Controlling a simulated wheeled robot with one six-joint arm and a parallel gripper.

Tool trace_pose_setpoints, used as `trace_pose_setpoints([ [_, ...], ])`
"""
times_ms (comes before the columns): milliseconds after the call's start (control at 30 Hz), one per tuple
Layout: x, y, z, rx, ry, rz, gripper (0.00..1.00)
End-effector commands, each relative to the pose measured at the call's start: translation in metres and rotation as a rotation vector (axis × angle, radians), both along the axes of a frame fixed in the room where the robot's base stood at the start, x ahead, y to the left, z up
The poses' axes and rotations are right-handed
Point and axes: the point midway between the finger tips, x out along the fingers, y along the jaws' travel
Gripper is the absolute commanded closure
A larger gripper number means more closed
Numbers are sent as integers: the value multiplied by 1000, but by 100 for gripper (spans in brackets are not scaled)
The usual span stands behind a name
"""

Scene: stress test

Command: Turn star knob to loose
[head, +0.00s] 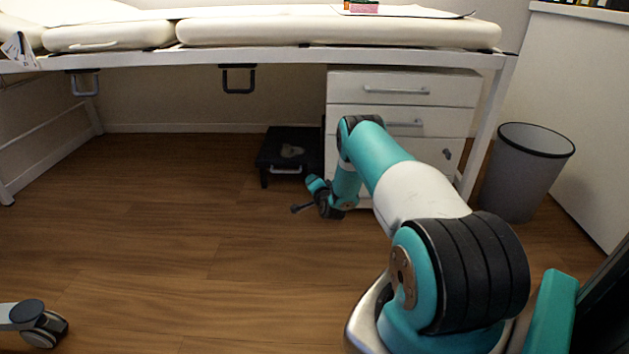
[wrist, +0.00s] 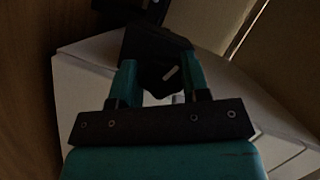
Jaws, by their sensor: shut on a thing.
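A dark, lobed knob (wrist: 152,76) shows in the wrist view, with a short pale mark on its face; I take it for the star knob. My gripper (wrist: 160,72) has its two teal fingers on either side of the knob, shut on it. The picture is dim, so the knob's outline and any scale or label around it cannot be read, and I cannot tell which setting the mark points to. In the head view my arm reaches down beside the white drawer unit (head: 400,92); the knob is not clearly visible there.
A padded couch (head: 330,31) on a white frame stands above. A low black step (head: 290,146) is left of my arm, and a grey bin (head: 524,175) is at the right. A caster (head: 42,327) is at lower left. The wooden floor at left is clear.

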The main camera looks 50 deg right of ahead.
Motion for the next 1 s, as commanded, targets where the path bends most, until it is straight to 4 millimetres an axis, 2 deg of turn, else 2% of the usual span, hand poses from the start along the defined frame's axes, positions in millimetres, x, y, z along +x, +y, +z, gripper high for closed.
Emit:
trace_pose_setpoints([
  [33, 0, -1, 5, -31, 30, -1, 81],
  [500, 0, -2, 2, -230, 266, -3, 81],
  [1000, -1, -3, 1, -279, 322, -4, 81],
])
